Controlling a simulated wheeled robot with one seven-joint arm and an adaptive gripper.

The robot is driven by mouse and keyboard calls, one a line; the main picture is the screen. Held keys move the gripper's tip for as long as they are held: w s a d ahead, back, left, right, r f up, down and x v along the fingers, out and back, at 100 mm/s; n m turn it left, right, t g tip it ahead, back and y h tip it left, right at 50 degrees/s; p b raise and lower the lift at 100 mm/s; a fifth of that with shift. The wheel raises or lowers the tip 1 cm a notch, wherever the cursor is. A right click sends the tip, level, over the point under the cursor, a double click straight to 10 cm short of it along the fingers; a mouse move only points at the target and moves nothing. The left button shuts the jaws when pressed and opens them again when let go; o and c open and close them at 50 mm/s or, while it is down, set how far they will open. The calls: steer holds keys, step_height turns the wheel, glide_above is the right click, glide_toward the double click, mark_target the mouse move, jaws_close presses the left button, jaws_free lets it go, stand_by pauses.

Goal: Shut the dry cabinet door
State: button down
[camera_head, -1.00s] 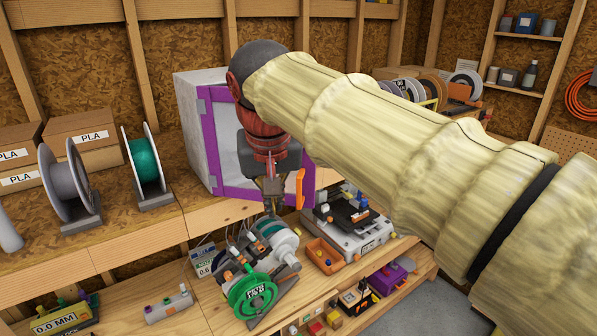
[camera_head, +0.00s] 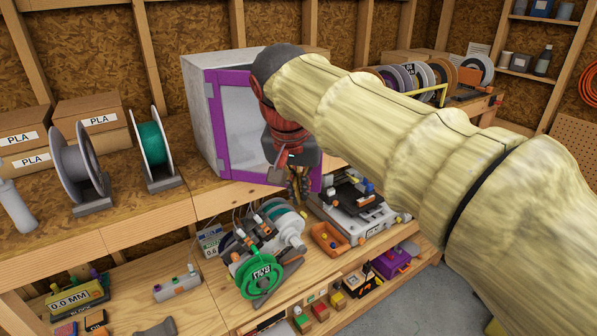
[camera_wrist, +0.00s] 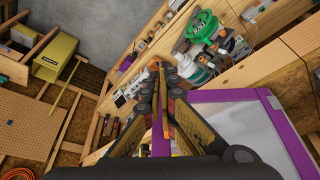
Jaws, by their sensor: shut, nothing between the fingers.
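The dry cabinet (camera_head: 200,105) is a pale box on the bench in the head view. Its purple-framed door (camera_head: 216,135) has a pale pane and sits across the front, hinged on the left. My arm hides the upper right of the door, so I cannot tell whether it is fully flush. My gripper (camera_head: 297,192) is in front of the door's lower right part, fingers pointing down. The wrist view shows my gripper (camera_wrist: 157,72) with its fingers together and empty. The door (camera_wrist: 226,96) lies beside them there; contact is unclear. The orange handle is hidden in the head view.
A green spool (camera_head: 153,145) and a grey spool (camera_head: 78,170) stand left of the cabinet. Below are a machine with a green wheel (camera_head: 262,277), an orange tray (camera_head: 329,238) and a printer (camera_head: 360,215). More spools (camera_head: 415,75) stand at the back right.

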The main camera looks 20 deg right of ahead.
steer(key=w+d, duration=0.1)
steer(key=w+d+f+p, duration=0.1)
steer(key=w, duration=0.1)
steer(key=shift+w+d+p, duration=0.15)
steer(key=shift+w+p, duration=0.15)
stand_by(0.3)
